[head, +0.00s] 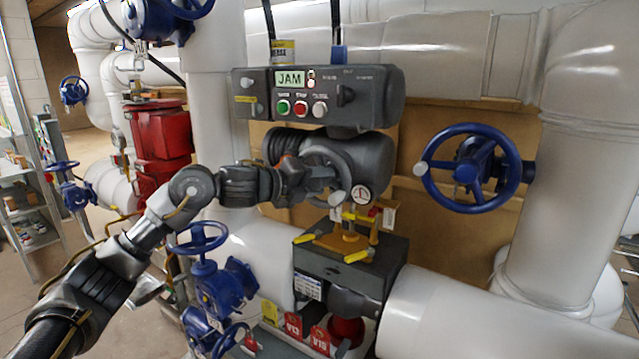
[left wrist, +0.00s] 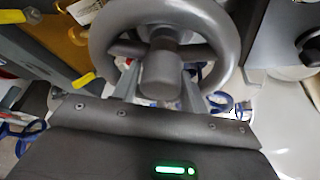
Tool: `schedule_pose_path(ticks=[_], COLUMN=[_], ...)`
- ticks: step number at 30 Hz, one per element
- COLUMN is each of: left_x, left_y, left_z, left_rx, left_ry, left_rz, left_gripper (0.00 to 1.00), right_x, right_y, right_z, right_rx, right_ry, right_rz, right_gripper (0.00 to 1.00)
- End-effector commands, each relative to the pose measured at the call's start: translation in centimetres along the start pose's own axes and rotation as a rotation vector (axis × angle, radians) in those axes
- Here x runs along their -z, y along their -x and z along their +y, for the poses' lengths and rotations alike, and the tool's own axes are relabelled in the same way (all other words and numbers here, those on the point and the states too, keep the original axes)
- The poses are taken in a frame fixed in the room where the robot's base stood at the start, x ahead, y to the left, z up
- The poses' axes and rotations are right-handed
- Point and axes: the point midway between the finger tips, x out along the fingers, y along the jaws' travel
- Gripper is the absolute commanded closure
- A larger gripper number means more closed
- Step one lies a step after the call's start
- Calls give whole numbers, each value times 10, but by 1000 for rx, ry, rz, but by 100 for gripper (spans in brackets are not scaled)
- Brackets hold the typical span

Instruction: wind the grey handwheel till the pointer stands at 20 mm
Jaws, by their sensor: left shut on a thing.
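The grey handwheel (head: 350,157) is on the front of a dark grey actuator at the middle of the head view. Its rim (left wrist: 98,38) and spokes fill the top of the left wrist view. My left gripper (head: 322,178) reaches it from the left. Its two fingers stand on either side of a short grey cylinder (left wrist: 160,72) of the wheel and are shut on it. My right gripper is not in view.
A control box above shows JAM on its display (head: 290,79), over green and red buttons. A blue handwheel (head: 472,168) is to the right. Below, yellow-handled parts (head: 357,256) top a dark box. Blue valves (head: 215,285) and white pipes crowd the lower left.

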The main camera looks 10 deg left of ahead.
Motion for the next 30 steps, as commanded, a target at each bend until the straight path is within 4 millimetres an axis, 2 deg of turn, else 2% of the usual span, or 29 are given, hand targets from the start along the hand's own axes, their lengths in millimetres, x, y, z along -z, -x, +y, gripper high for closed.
schedule_pose_path(ticks=[10, 11, 14, 23, 26, 30], left_x=[0, 1, 0, 1, 0, 1], left_y=[0, 0, 0, 1, 10, 35], left_z=[1, 1, 1, 0, 2, 3], left_rx=[-3, -3, -3, 0, 1, 0], left_ry=[-1, -1, -1, -1, -1, -4], left_rz=[1, 1, 1, 1, -1, -3], left_gripper=[98, 53, 41, 41, 41, 41], right_x=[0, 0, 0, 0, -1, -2], right_y=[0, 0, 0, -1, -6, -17], right_z=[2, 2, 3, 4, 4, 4], right_rx=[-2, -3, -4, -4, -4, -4], right_ry=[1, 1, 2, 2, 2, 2], right_rz=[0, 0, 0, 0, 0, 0], right_gripper=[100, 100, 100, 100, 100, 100])
